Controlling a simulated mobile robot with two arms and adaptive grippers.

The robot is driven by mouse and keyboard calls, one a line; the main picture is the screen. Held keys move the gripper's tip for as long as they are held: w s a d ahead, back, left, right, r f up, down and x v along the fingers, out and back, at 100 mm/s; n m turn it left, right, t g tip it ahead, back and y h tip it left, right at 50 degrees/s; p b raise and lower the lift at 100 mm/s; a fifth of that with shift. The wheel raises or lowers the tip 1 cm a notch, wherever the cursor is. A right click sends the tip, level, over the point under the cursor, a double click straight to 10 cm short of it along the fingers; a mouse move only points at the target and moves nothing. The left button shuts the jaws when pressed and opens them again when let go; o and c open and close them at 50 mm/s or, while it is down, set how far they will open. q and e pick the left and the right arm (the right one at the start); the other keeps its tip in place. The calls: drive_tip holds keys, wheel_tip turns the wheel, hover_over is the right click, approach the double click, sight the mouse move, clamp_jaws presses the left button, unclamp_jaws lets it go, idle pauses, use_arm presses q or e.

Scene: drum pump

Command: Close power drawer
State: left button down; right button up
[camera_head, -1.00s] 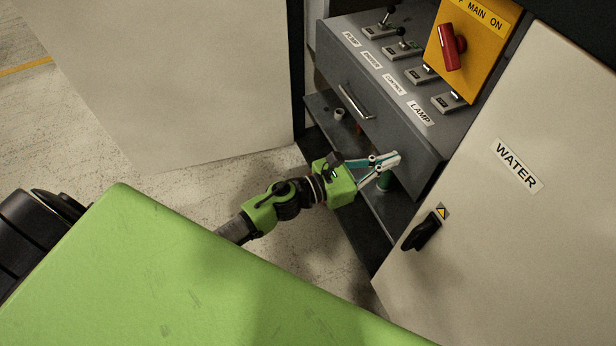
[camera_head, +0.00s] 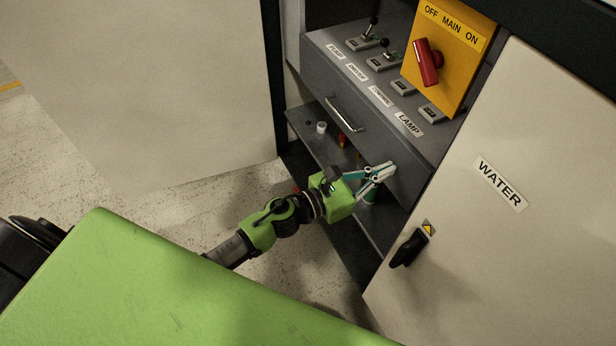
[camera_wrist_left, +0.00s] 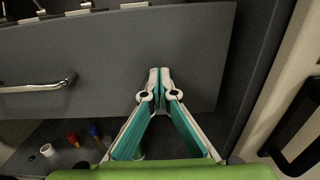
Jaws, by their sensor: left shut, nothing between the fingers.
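The power drawer (camera_head: 350,89) is a dark grey drawer in the cabinet, with a metal bar handle (camera_head: 345,113) on its front and labelled switches on its top. It juts out a little from the cabinet frame. My left gripper (camera_head: 388,170) is shut and empty, with its fingertips at the lower right of the drawer front. In the left wrist view the gripper (camera_wrist_left: 159,76) points at the drawer front (camera_wrist_left: 110,55), right of the handle (camera_wrist_left: 40,86). I cannot tell for certain whether the tips touch it. My right gripper is not in view.
A yellow main switch panel (camera_head: 467,62) with a red knob stands behind the drawer. The WATER door (camera_head: 455,235) with a black handle (camera_head: 408,248) is at the right. An open pale door (camera_head: 150,90) is at the left. A shelf below the drawer holds small items, including a white cup (camera_head: 321,127).

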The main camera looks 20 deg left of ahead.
use_arm(q)
drive_tip(key=v, duration=1.2)
drive_tip(key=w+a+f+n+y, duration=0.1)
drive_tip(key=a+f+n+y, duration=0.2)
drive_tip(key=f+n, duration=0.4)
drive_tip(key=a+f+n+y, duration=0.2)
drive_tip(key=a+f+n, duration=0.25)
drive_tip(key=f, duration=0.35)
drive_tip(key=s+a+f+n+g+y, duration=0.2)
drive_tip(key=s+f+n, duration=0.3)
drive_tip(key=f, duration=0.4)
drive_tip(key=s+a+f+n+g+y, duration=0.2)
drive_tip(key=a+f+n, duration=0.1)
drive_tip(key=f+n, duration=0.5)
drive_tip(key=s+f+n+g, duration=0.3)
drive_tip(key=s+f+n, duration=0.2)
drive_tip(key=s, duration=0.5)
drive_tip(key=s+f+n+g+y+p, duration=0.1)
drive_tip(key=s+f+n+g, duration=0.2)
drive_tip(key=s+f+n, duration=0.3)
drive_tip(key=s+f+n+g+y, duration=0.1)
drive_tip(key=s+f+n+g, duration=0.2)
drive_tip(key=s, duration=1.1)
wheel_tip(320, 180, down, 5)
drive_tip(key=n, duration=0.2)
drive_tip(key=shift+s+n, duration=0.35)
drive_tip(key=shift+s, duration=0.05)
drive_tip(key=shift+a, duration=0.1)
